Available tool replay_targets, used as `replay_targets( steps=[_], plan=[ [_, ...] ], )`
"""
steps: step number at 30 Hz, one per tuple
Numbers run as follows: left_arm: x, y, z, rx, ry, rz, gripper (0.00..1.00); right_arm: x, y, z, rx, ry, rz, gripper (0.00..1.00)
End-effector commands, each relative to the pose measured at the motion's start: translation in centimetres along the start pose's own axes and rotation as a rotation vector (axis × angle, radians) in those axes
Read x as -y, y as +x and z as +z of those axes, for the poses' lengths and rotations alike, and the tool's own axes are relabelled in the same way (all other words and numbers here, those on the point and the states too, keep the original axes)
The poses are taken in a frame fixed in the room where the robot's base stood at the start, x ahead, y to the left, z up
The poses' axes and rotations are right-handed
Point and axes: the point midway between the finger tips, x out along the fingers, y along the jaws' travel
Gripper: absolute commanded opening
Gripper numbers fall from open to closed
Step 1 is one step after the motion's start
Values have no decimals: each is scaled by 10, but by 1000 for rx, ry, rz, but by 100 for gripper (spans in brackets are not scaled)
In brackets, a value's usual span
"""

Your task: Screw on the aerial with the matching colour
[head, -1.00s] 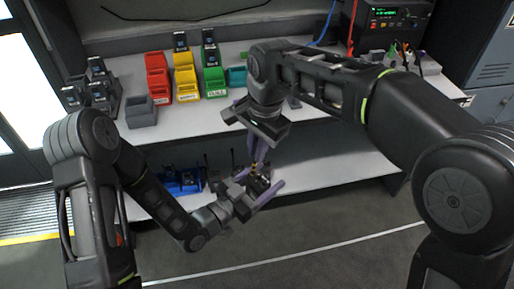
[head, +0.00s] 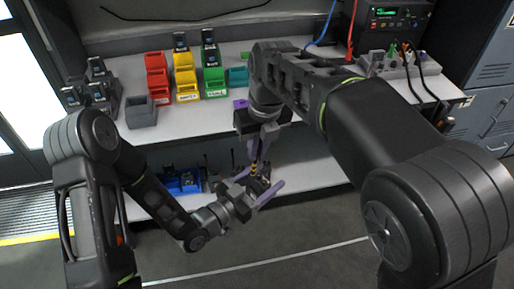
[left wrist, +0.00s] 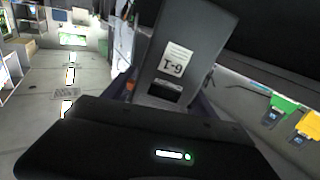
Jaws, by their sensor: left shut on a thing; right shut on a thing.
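My left gripper (head: 262,190) is shut on a dark handheld radio (head: 258,185), held in front of the lower shelf. A small yellowish mark shows low on the aerial, just above the radio. I cannot tell whether the aerial touches the radio's socket.
Red (head: 157,75), yellow (head: 186,78), green (head: 213,80) and teal (head: 237,77) bins stand on the bench (head: 185,118), with radios behind them. A grey bin (head: 141,112) is at left. A blue tray (head: 183,184) with radios sits on the lower shelf.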

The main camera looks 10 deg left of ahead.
Motion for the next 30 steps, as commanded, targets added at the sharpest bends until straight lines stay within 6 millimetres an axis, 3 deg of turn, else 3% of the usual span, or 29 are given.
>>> replay_targets(
  steps=[2,3,11,20,30],
  plan=[
    [0,0,-1,-2,0,0,0,0,0,0,1,-1,0,0],
    [0,0,-1,-2,0,0,0,0,0,0,1,-1,0,11],
    [0,0,-1,-2,0,0,0,0,0,0,0,-3,0,32],
    [0,0,-1,-2,0,0,0,0,-3,0,1,-4,0,32],
    [0,0,-1,-2,0,0,0,0,-40,1,2,-5,0,32]
  ],
)
